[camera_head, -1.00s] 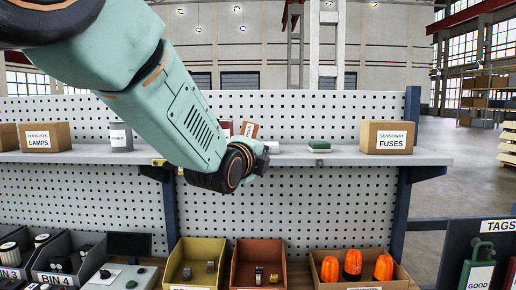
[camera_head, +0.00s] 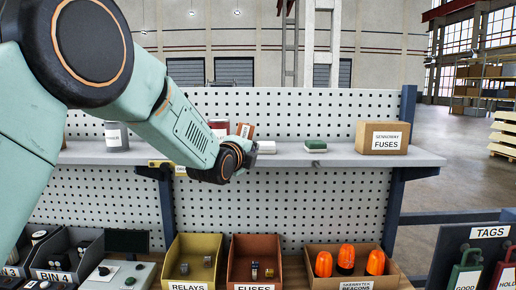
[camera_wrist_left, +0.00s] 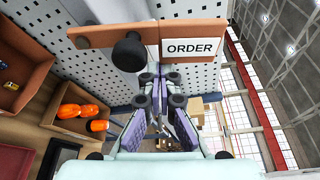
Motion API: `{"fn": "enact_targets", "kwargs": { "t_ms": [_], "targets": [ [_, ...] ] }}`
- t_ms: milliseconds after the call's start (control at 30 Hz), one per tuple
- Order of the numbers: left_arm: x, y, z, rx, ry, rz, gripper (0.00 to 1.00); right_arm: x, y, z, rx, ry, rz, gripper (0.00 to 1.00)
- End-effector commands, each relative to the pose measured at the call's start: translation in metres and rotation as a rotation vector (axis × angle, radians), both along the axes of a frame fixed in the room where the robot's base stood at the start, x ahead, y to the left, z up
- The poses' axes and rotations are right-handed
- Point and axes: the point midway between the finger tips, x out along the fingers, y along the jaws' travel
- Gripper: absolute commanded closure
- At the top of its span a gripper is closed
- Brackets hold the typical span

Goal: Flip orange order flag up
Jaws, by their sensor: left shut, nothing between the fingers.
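The orange order flag (camera_wrist_left: 105,36) lies across the top of the left wrist view. It is a bar with a dark round knob (camera_wrist_left: 128,52) and a white ORDER label (camera_wrist_left: 192,48). In the head view a yellowish piece with a partly covered label (camera_head: 180,170) shows at the shelf's front edge, probably this flag, lying level. My left gripper (camera_wrist_left: 157,98) is shut and empty, its fingers just below the flag in the wrist view. Whether they touch it I cannot tell. In the head view the left gripper (camera_head: 230,162) is at shelf height, fingertips mostly hidden. My right gripper is in neither view.
The shelf (camera_head: 335,158) carries a fuses box (camera_head: 383,137), a green-topped item (camera_head: 315,145) and a grey can. Below stand a yellow relays bin (camera_head: 190,250), a brown fuses bin and a box of orange beacons (camera_head: 345,262). A pegboard (camera_head: 300,205) closes the back.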

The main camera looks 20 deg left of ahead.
Motion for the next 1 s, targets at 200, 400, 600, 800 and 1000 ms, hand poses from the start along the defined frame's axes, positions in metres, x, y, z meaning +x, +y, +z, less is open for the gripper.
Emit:
{"fn": "enact_targets", "kwargs": {
  "t_ms": [200,400,600,800,1000],
  "targets": [
    [0.0,0.0,-0.001,0.0,0.001,0.0,1.0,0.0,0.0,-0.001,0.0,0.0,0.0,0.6],
    [-0.001,0.002,-0.002,-0.057,-0.015,0.002,1.0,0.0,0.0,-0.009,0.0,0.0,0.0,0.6],
    [-0.002,0.008,0.002,-0.223,-0.065,0.002,1.0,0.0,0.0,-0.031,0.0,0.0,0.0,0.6],
    [-0.005,0.016,0.01,-0.296,-0.087,0.001,1.0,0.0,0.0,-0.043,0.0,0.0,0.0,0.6],
    [-0.005,0.018,0.014,-0.294,-0.083,0.001,1.0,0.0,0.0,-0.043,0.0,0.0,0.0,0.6]
  ]
}}
